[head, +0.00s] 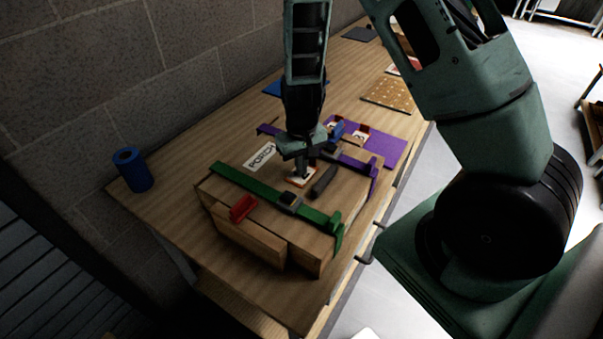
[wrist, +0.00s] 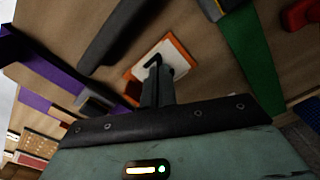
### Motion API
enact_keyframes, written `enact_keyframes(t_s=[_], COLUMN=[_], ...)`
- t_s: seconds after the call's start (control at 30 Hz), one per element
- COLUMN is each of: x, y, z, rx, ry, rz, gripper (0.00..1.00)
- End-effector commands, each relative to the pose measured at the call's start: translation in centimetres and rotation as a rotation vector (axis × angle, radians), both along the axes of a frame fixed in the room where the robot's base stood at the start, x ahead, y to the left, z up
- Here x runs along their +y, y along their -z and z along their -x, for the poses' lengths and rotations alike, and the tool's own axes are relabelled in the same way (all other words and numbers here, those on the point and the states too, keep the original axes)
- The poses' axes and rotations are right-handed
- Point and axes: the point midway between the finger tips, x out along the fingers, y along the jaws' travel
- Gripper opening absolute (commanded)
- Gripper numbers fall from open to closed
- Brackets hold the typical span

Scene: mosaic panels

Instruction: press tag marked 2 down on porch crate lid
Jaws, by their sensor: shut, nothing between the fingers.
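The porch crate (head: 240,240) is a wooden box on the table, with a white label reading PORCH (head: 261,157) on its lid. A white tag with an orange border (head: 303,180) lies on the lid between the green and purple straps. It also shows in the wrist view (wrist: 179,52), where a dark mark is partly hidden by my fingers, so I cannot read the number. My gripper (head: 303,172) points down at this tag with its fingers shut and empty. In the wrist view the fingertips (wrist: 155,68) overlap the tag; I cannot tell whether they touch it.
A green strap (head: 253,189) and a purple strap (head: 358,164) with buckles cross the lid. A dark handle (head: 323,182) stands right beside the tag. A red piece (head: 242,208) is at the front. Other tags lie on a purple mat (head: 391,146) behind. A blue cylinder (head: 133,170) stands left.

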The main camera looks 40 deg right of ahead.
Motion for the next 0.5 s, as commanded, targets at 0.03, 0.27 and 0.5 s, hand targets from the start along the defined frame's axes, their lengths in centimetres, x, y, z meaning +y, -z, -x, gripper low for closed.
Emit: enact_keyframes(t_s=[0.03, 0.27, 0.5], x=[0.0, 0.0, 0.0], y=[-0.3, -2.1, -3.9], z=[0.0, 0.0, 0.0], rx=[0.0, 0.0, 0.0], ry=[0.0, 0.0, -0.001], rz=[0.0, 0.0, 0.0], gripper=[0.0, 0.0, 0.0])
